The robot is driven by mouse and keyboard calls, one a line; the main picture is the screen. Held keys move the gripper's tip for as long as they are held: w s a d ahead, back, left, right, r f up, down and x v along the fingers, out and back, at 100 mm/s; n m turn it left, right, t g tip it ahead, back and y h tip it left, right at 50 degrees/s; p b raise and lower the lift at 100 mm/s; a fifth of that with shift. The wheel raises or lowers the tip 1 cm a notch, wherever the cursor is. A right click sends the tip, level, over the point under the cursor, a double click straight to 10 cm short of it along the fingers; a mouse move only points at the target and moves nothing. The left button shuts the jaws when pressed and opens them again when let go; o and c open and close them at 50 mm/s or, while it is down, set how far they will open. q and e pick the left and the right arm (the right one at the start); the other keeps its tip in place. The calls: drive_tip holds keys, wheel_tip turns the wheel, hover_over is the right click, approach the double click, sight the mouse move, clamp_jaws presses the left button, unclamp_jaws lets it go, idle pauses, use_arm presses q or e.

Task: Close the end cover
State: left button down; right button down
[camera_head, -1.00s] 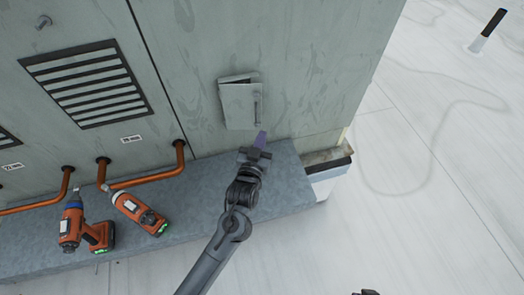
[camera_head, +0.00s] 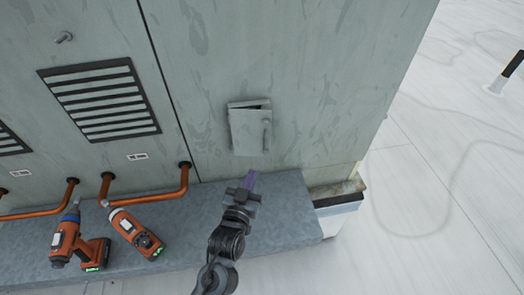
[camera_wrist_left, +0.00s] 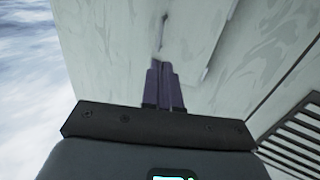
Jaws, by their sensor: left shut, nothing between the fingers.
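The end cover (camera_head: 247,132) is a small grey-green door on the cooler's wall. It stands slightly ajar, with a dark gap along its top edge, and a bar handle sits near its right side. My left gripper (camera_head: 250,180) is below the cover, apart from it in the head view, with its purple fingers pointing up toward the wall. In the left wrist view the fingers (camera_wrist_left: 163,85) are together and empty, and part of the cover (camera_wrist_left: 220,35) shows beyond them at an angle. My right gripper is not in view.
A grey ledge (camera_head: 285,215) runs below the wall. Two orange power tools (camera_head: 75,245) (camera_head: 135,233) stand on it at the left, near copper pipes (camera_head: 150,198). A vent grille (camera_head: 100,98) is left of the cover. White roof (camera_head: 440,220) lies open at the right.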

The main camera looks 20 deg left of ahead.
use_arm(q)
drive_tip(key=p, duration=0.2)
approach(269, 137)
drive_tip(key=w, duration=0.3)
drive_tip(key=shift+a+r, duration=0.15)
drive_tip(key=shift+a, duration=0.3)
drive_tip(key=w, duration=0.3)
drive_tip(key=shift+w+d+f, duration=0.2)
